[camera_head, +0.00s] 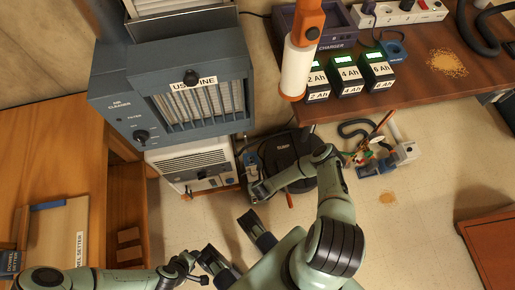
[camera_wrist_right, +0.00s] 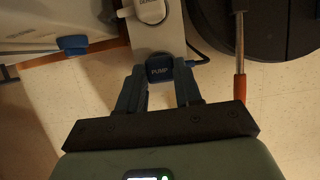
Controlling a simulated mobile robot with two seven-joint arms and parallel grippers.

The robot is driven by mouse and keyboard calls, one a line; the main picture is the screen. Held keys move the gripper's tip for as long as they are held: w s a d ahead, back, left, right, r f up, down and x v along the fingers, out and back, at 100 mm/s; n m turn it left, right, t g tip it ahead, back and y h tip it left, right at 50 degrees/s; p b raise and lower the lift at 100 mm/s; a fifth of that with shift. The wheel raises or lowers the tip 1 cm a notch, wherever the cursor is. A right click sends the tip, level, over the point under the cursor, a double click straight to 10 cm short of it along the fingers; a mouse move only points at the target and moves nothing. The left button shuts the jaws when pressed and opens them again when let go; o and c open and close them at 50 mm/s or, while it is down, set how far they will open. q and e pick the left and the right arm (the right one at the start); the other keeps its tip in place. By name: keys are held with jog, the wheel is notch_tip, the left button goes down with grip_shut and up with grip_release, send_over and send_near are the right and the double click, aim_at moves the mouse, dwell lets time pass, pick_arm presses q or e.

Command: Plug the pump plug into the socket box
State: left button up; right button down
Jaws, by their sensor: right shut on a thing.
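The blue pump plug (camera_wrist_right: 160,70), labelled PUMP, is between the fingertips of my right gripper (camera_wrist_right: 160,82) in the right wrist view, and the gripper is shut on it. The plug overlaps the near end of the grey socket box (camera_wrist_right: 158,40); I cannot tell whether it is seated. A white plug (camera_wrist_right: 150,10) stands on the box's far part. In the head view my right gripper (camera_head: 256,186) is low beside the white dehumidifier-like unit (camera_head: 195,165), and the plug cannot be made out. My left gripper (camera_head: 190,264) is at lower left, its jaws unclear.
A dark round machine (camera_head: 285,158) lies right of the socket box. The grey air cleaner (camera_head: 180,90) is above left. A workbench (camera_head: 430,65) with battery packs (camera_head: 348,75) is at upper right.

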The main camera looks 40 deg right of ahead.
pick_arm(q)
jog(key=shift+f, duration=0.25)
pick_arm(e)
jog(key=shift+f, duration=0.4)
pick_arm(q)
jog(key=shift+r, duration=0.2)
pick_arm(e)
jog(key=shift+r, duration=0.1)
dwell(0.5)
jog(key=shift+c, duration=1)
grip_release()
pick_arm(q)
jog(key=s+d+r+g+p, duration=0.1)
jog(key=s+r+g+p, duration=0.1)
jog(key=s+r+p, duration=0.3)
jog(key=shift+s+d+r+g+h+p, duration=0.3)
jog(key=shift+s+d+r+h+p, duration=0.1)
jog(key=shift+s+p, duration=0.45)
pick_arm(e)
jog(key=shift+r, duration=3.5)
pick_arm(q)
jog(key=shift+w, duration=0.1)
